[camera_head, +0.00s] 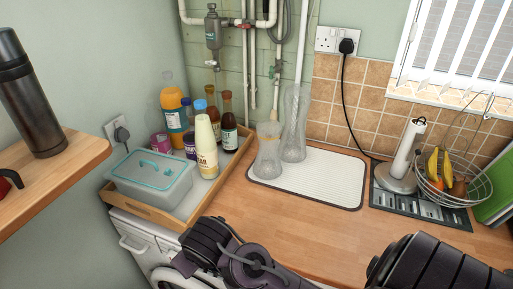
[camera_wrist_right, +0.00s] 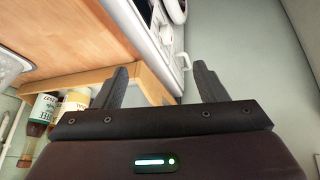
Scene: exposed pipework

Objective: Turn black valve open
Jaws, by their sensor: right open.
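Pipework runs up the green-tiled wall at the back in the head view. A grey canister fitting (camera_head: 212,28) hangs on it, with small red parts (camera_head: 240,23) on the pipe to its right. A small greenish fitting (camera_head: 273,71) sits on a lower vertical pipe. I cannot make out a clearly black valve. My right gripper (camera_wrist_right: 162,84) is open and empty in the right wrist view, its two fingers wide apart near the counter's front edge, away from the pipes. My left gripper is not in view.
A wooden tray (camera_head: 236,152) holds several bottles and a lidded box (camera_head: 150,180) below the pipes. Two clear vases (camera_head: 294,125) stand on a white mat (camera_head: 335,178) before the pipes. A shelf (camera_head: 62,175) with a flask (camera_head: 33,100) juts in left.

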